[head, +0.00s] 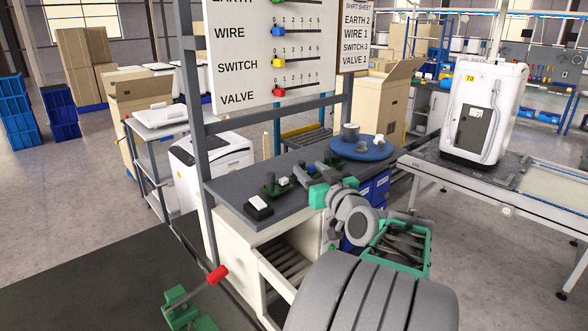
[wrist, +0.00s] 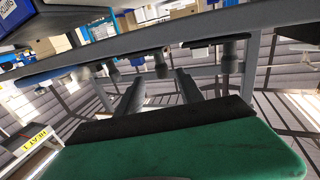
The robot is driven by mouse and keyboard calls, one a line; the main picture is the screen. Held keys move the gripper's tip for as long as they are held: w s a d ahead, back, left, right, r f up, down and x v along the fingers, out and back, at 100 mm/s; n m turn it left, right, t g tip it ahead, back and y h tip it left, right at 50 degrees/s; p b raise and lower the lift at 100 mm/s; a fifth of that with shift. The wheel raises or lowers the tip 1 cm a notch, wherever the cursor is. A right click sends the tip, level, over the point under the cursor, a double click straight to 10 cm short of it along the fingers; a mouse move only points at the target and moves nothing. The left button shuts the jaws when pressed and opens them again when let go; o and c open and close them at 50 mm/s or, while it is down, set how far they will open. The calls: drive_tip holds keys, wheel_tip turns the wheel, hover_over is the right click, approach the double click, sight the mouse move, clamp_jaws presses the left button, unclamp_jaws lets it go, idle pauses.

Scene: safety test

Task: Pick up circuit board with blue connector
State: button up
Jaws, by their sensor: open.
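A green circuit board (head: 276,187) lies on the grey workbench top (head: 235,190), with a small white part (head: 284,182) beside or on it. I cannot make out a blue connector on any board. A black box with a white top (head: 258,207) lies to its left, near the front edge. My gripper (head: 322,172) is to the right of the board, over the bench or near its edge; I cannot tell its exact height. In the wrist view my gripper's two fingers (wrist: 160,80) stand apart with nothing between them. No circuit board is clear in that view.
A blue round tray (head: 378,155) with grey cup-like parts stands at the bench's right end. A post and a lettered board (head: 260,50) rise along the bench's back and left. A conveyor (head: 475,180) bearing a white machine (head: 487,110) is to the right.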

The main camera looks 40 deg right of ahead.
sight(300, 161)
drive_tip(key=p+x, duration=0.3)
drive_tip(key=x, duration=0.4)
drive_tip(key=shift+w+r+p, duration=0.1)
drive_tip(key=shift+w+p, duration=0.25)
drive_tip(key=shift+p, duration=0.05)
drive_tip(key=shift+a, duration=0.1)
drive_tip(key=shift+s, duration=0.1)
drive_tip(key=shift+c, duration=0.2)
clamp_jaws()
